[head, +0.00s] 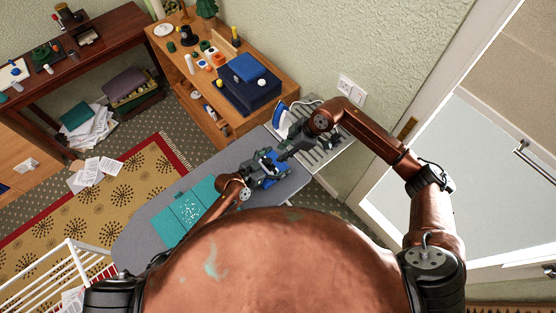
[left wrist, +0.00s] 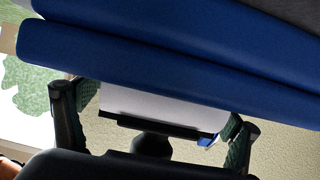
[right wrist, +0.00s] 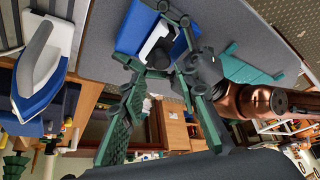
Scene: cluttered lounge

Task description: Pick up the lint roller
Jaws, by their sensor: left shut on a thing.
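The lint roller, a blue and white thing, shows in my left gripper (head: 264,170) above the grey ironing board (head: 150,240) in the head view. In the left wrist view a white part (left wrist: 160,105) sits between the two fingers, with a wide blue part (left wrist: 170,65) just beyond. The blue and white thing (right wrist: 132,28) also shows at the top of the right wrist view, with the left gripper's dark links around it. My right gripper (head: 284,154) is close by, above and right of the left one. Its fingers (right wrist: 165,120) are spread and nothing is between them.
A blue and white iron (head: 281,118) stands on the rack at the board's end, near my right arm. A teal cloth (head: 185,212) lies on the board. A wooden shelf (head: 225,122) with a dark blue box and small items stands behind. A door (head: 470,160) is right.

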